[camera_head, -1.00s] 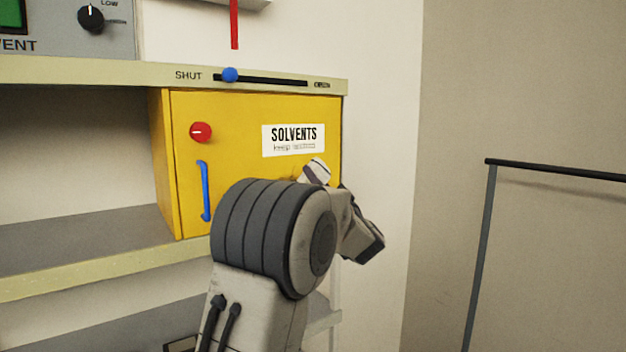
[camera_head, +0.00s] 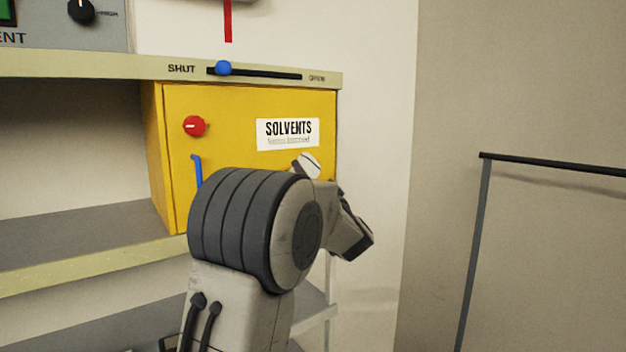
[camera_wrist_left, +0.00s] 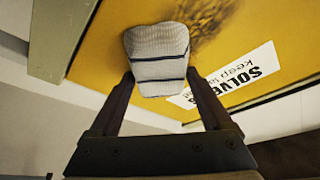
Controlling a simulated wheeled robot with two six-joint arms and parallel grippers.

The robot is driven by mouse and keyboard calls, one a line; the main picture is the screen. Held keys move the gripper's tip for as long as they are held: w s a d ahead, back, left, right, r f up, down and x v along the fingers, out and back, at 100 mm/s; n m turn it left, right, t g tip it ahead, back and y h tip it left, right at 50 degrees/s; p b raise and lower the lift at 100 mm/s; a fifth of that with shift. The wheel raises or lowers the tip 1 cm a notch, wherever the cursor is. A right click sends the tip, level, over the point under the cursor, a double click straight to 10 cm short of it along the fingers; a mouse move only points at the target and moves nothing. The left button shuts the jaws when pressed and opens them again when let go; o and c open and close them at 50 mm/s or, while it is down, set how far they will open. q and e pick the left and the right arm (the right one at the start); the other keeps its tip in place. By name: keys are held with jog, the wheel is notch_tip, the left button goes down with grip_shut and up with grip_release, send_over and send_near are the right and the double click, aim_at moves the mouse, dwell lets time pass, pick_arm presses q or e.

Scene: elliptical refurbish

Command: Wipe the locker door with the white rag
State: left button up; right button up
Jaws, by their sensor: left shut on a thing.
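The yellow locker door (camera_head: 225,110) is closed, with a SOLVENTS label (camera_head: 287,133), a red knob (camera_head: 194,126) and a blue handle (camera_head: 196,169) partly hidden by my arm. My left gripper (camera_wrist_left: 160,80) is shut on the white rag (camera_wrist_left: 157,55), a folded pad with dark bands. In the left wrist view the rag is at the door face, beside a dark smudge (camera_wrist_left: 210,18) and the label; I cannot tell whether it touches. In the head view only the rag's top (camera_head: 306,163) shows below the label; the fingers are hidden behind my arm. My right gripper is out of view.
The locker sits in a shelf unit whose upper edge (camera_head: 120,68) carries a blue slider (camera_head: 223,68) at the SHUT end. A grey panel with a dial (camera_head: 82,11) stands above left. A dark rail (camera_head: 550,167) stands at right. Open floor space between is not visible.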

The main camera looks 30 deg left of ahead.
pick_arm(q)
jog(key=shift+s+a, duration=0.1)
jog(key=shift+s, duration=0.05)
jog(key=s+a+b, duration=0.3)
jog(key=s+a, duration=0.1)
jog(key=s, duration=0.5)
jog(key=shift+s, duration=0.15)
dwell(0.6)
jog(key=shift+d, duration=0.1)
jog(key=shift+s+d, duration=0.35)
jog(key=shift+d, duration=0.55)
jog(key=shift+s+d, duration=0.4)
jog(key=shift+d, duration=0.55)
jog(key=shift+s+d, duration=0.35)
jog(key=shift+d, duration=0.55)
jog(key=shift+d, duration=0.1)
